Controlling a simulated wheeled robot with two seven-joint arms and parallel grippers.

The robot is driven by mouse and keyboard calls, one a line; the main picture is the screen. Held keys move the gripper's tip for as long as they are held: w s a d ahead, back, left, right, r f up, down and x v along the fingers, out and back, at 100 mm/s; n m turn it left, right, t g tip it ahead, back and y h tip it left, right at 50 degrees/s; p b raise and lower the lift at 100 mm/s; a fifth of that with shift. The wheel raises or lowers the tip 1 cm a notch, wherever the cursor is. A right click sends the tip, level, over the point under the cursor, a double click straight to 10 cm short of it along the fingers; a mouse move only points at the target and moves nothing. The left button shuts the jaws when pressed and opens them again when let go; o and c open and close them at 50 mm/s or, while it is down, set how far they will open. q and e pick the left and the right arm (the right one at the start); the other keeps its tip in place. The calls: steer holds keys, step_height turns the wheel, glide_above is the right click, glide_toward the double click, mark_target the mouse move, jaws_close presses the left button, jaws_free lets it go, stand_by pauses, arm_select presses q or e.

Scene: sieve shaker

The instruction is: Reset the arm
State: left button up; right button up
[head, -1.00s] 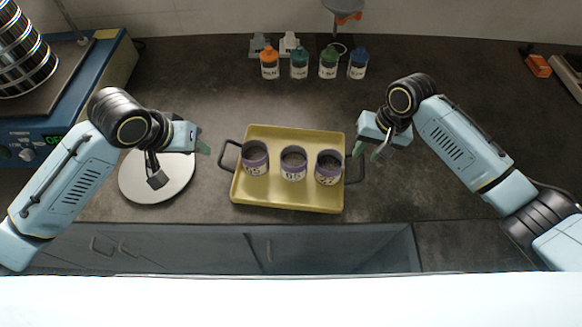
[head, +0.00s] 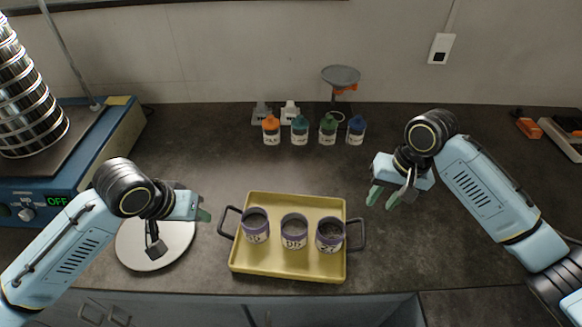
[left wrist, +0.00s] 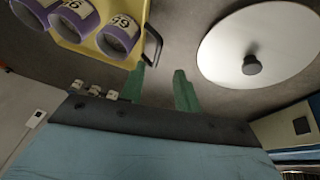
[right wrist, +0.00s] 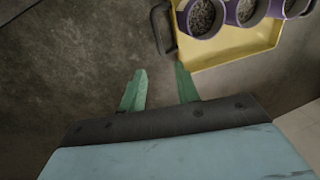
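My right gripper (head: 384,197) hangs above the counter to the right of the yellow tray. In the right wrist view its green fingers (right wrist: 160,88) are apart with nothing between them. My left gripper (head: 204,215) is left of the tray, above the edge of a round white lid. In the left wrist view its green fingers (left wrist: 162,85) are apart and empty. The yellow tray (head: 290,268) has dark handles and holds three purple-rimmed cups, the left (head: 255,226), the middle (head: 294,232) and the right (head: 330,235), with grey grains in them.
The white lid (head: 135,243) with a dark knob lies left of the tray. A blue shaker (head: 30,195) with a sieve stack (head: 30,105) stands far left. Several small bottles (head: 300,130) stand at the back. Counter between bottles and tray is clear.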

mark_target(364, 225)
steer(key=f, duration=0.3)
steer(key=a+f, duration=0.1)
steer(key=f, duration=0.3)
steer(key=a+f, duration=0.1)
steer(key=f, duration=0.2)
steer(key=shift+w+a+f, duration=0.1)
steer(key=shift+f, duration=0.25)
arm_select(q)
steer(key=x, duration=0.6)
steer(key=shift+w+f, duration=0.15)
steer(key=shift+f, duration=0.2)
arm_select(e)
steer(key=shift+f, duration=0.3)
